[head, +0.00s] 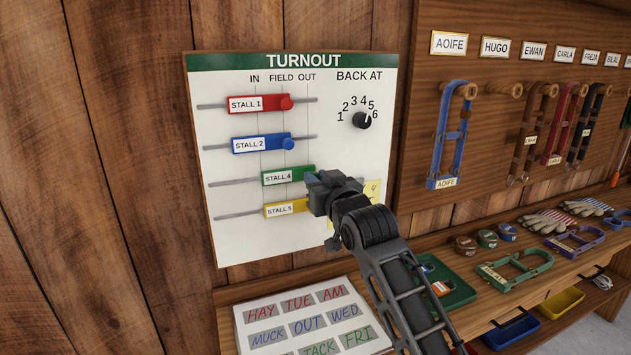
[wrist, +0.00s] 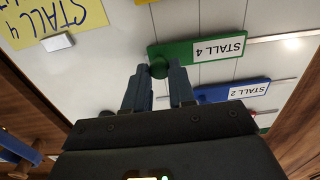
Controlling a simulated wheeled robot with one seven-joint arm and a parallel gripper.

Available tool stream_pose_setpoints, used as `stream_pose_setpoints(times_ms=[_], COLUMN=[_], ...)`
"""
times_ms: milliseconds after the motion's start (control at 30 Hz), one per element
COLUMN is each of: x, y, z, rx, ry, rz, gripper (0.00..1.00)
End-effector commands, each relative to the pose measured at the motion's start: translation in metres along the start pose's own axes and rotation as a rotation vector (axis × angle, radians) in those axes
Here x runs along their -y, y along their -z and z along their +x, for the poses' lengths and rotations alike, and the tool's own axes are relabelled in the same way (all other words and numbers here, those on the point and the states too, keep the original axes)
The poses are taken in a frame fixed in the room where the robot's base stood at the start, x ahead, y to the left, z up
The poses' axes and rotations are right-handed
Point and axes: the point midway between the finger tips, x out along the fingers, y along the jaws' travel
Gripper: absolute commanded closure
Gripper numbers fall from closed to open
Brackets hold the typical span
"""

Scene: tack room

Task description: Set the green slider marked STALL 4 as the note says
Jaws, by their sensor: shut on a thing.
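The green slider marked STALL 4 (head: 285,177) sits on its rail on the white TURNOUT board (head: 232,240). It also shows upside down in the wrist view (wrist: 215,50), with its round green knob (wrist: 158,65) at one end. My gripper (head: 313,186) is at the slider's right end, its fingers (wrist: 160,75) closed about the knob. In the head view my gripper hides the knob, which lies toward the OUT side. A yellow note (head: 373,189) is on the board, mostly behind my gripper. The wrist view shows the note (wrist: 55,20) reading "STALL 4"; its other writing is cut off.
The red STALL 1 (head: 258,104) and blue STALL 2 (head: 262,144) sliders are above. The yellow STALL 5 slider (head: 284,209) is close below my gripper. A black dial (head: 362,120) is at upper right. A lettered card (head: 300,322) and green tray (head: 455,290) are below.

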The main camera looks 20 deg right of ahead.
Motion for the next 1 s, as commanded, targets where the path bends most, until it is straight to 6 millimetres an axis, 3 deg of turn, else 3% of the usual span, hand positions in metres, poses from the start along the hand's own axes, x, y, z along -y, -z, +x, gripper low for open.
stream_pose_setpoints(times_ms=[67, 100, 333, 667, 1000], x=[-0.005, -0.005, -0.004, -0.003, -0.003], y=[0.0, 0.0, 0.0, -0.001, -0.002], z=[0.0, 0.0, 0.0, -0.005, -0.054], rx=[0.001, 0.001, 0.001, 0.0, 0.0], ry=[-0.008, -0.008, -0.007, -0.005, -0.006], rz=[0.0, 0.0, 0.0, 0.001, 0.001], gripper=[1.0, 0.73, 0.51, 0.5, 0.5])
